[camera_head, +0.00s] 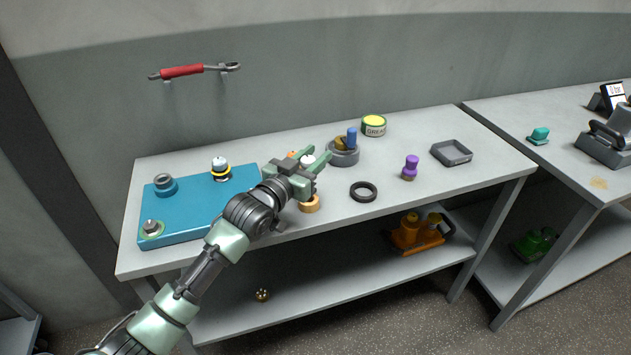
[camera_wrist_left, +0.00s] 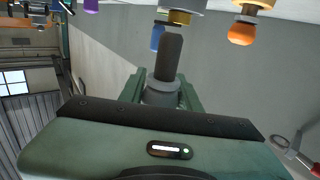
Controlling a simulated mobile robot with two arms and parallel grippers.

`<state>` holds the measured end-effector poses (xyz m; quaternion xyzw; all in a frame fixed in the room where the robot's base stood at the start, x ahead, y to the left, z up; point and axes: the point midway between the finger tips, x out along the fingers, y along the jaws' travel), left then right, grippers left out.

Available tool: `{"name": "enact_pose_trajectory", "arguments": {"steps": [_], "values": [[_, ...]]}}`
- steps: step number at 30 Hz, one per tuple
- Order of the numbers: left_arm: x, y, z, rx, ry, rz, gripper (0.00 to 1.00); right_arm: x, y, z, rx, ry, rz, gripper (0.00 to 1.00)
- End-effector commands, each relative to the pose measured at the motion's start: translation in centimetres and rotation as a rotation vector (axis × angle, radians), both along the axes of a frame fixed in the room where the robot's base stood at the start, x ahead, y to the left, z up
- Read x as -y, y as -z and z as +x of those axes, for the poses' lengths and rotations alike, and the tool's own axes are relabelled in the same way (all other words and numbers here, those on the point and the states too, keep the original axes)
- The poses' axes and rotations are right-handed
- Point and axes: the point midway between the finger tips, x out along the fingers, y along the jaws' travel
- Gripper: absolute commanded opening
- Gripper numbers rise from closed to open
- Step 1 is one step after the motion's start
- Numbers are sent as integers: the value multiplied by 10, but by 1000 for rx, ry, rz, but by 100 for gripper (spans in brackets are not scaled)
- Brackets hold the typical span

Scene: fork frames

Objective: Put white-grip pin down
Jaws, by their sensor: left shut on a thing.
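My left gripper (camera_head: 318,160) is above the middle of the table and shut on a pin. A small white part, apparently the white grip of the pin (camera_head: 307,159), shows between the fingers in the head view. In the left wrist view, a dark shaft with a grey collar, the pin (camera_wrist_left: 170,58), sticks out between the green fingers of the left gripper (camera_wrist_left: 162,90). The fingers hide part of it. A white-topped piece with a yellow and black band (camera_head: 221,168) stands on the blue block (camera_head: 200,205). My right gripper is not in view.
A grey cup (camera_head: 344,157) holding blue and brass pieces stands just beyond the gripper.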

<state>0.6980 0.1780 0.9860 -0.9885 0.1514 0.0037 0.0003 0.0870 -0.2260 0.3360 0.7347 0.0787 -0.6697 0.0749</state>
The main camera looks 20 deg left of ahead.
Motion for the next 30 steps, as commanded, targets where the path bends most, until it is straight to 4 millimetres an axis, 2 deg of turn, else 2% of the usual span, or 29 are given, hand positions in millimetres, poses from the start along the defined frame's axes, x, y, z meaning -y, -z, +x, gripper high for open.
{"name": "enact_pose_trajectory", "arguments": {"steps": [3, 8, 15, 29, 30], "values": [[0, 20, 0, 1, 0, 0, 0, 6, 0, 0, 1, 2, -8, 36], [0, 32, 0, 1, -1, 0, 0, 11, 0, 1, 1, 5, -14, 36], [0, 67, 0, 0, -1, 0, 0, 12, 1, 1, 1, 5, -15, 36], [0, 76, 0, 2, 0, 0, 0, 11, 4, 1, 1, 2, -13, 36], [0, 75, 0, 1, 0, 1, 44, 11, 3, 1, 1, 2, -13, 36]]}}
